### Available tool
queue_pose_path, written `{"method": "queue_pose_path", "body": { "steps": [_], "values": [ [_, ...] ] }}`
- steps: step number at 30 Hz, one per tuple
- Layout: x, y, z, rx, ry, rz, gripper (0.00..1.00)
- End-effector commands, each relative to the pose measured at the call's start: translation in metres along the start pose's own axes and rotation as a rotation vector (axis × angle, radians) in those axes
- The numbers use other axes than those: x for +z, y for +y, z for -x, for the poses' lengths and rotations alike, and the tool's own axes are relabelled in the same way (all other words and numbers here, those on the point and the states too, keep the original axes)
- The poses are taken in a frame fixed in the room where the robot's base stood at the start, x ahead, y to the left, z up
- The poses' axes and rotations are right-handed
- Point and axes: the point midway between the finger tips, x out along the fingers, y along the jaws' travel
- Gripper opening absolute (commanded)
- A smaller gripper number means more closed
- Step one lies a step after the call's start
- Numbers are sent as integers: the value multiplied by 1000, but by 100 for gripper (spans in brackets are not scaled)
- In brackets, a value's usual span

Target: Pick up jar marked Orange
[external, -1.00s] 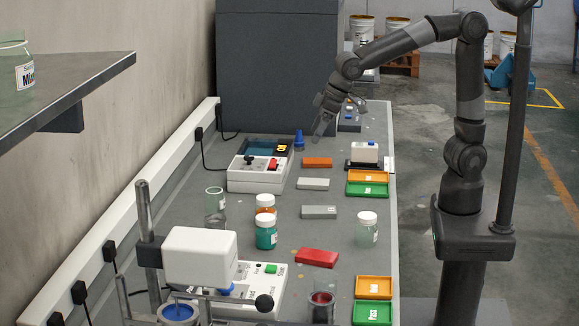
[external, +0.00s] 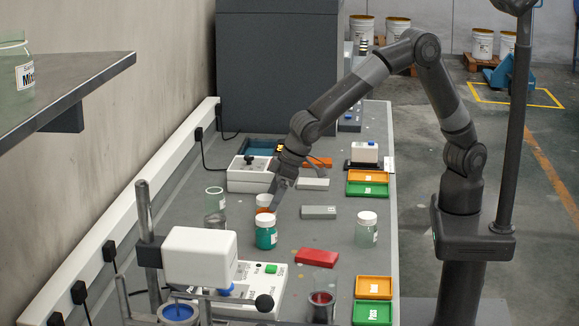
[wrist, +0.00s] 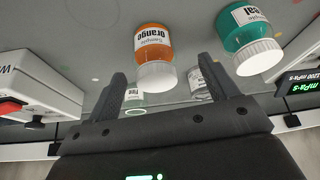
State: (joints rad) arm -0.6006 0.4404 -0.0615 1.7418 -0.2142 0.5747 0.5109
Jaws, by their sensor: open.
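The jar marked Orange (wrist: 153,52) has orange contents, a white lid and a white label, and stands on the bench. In the external view the orange jar (external: 265,201) is partly hidden behind the teal jar (external: 266,233) and beside my gripper. My gripper (external: 276,206) reaches down close to the orange jar. In the wrist view my gripper (wrist: 165,75) is open, with the orange jar between and beyond the fingers, apart from them as far as I can tell. The teal jar (wrist: 248,38) is to the right there.
A clear jar with a white lid (external: 366,230) stands right of the teal jar. A glass beaker (external: 215,200) is at left. A white instrument (external: 250,176) stands behind. A red block (external: 317,257) and a grey block (external: 319,212) lie nearby. Bench between blocks is bare.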

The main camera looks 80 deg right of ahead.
Motion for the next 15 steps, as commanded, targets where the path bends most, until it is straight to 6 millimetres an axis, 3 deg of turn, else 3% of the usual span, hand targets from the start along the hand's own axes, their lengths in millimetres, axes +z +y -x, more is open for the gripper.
{"method": "queue_pose_path", "body": {
  "steps": [5,15],
  "values": [
    [-1,2,-10,0,1,-1,79],
    [-4,8,-54,0,0,0,79]
  ]
}}
